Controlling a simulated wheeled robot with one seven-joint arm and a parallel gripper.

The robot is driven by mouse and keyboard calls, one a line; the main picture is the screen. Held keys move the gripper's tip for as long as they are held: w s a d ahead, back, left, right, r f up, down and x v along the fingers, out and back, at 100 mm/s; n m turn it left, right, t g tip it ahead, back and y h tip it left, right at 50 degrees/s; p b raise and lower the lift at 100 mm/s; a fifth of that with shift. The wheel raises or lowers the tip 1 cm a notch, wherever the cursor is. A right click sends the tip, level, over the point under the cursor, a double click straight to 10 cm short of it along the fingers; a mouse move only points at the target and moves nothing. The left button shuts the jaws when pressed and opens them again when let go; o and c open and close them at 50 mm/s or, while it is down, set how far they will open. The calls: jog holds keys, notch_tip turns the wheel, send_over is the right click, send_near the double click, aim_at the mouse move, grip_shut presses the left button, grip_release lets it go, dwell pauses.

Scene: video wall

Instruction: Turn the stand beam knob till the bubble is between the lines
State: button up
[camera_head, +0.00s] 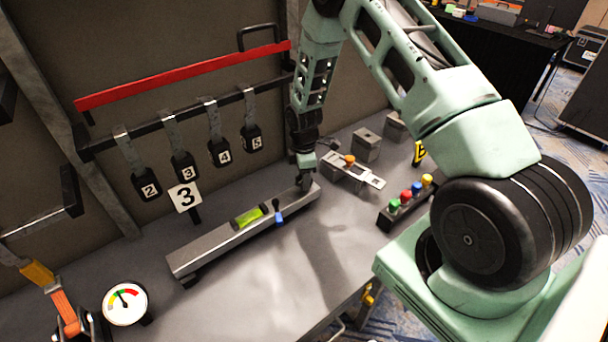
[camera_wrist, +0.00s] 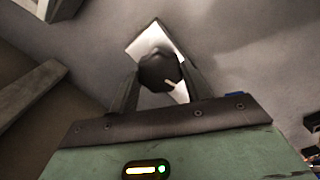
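The grey stand beam (camera_head: 205,250) lies along the bench, with a green bubble vial (camera_head: 248,217) on top. The bubble and lines are too small to read. My gripper (camera_head: 305,183) points down at the beam's right end and hides the knob in the head view. In the wrist view, the dark round knob (camera_wrist: 158,72) with a pale pointer mark sits between my two fingers. A fingertip meets the knob on each side, so my gripper (camera_wrist: 159,80) looks shut on it. A pale plate (camera_wrist: 143,42) shows beneath the knob.
A blue-and-black lever (camera_head: 279,215) stands by the vial. A dial gauge (camera_head: 125,303) is front left; a coloured button box (camera_head: 405,203) is right. The bench in front is clear.

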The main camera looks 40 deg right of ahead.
jog(key=c, duration=0.4)
jog(key=shift+o, duration=0.2)
jog(key=m+b, duration=0.2)
jog(key=m, duration=0.3)
jog(key=shift+f+b, duration=0.1)
jog(key=shift+b, duration=0.25)
jog(key=m+b, duration=0.1)
jog(key=m, duration=0.4)
jog(key=shift+m+b, duration=0.35)
jog(key=shift+m, duration=0.05)
jog(key=m+b, duration=0.1)
jog(key=m, duration=0.4)
jog(key=shift+m, duration=0.3)
jog(key=m, duration=0.4)
jog(key=shift+s+m, duration=0.1)
jog(key=shift+m, duration=0.6)
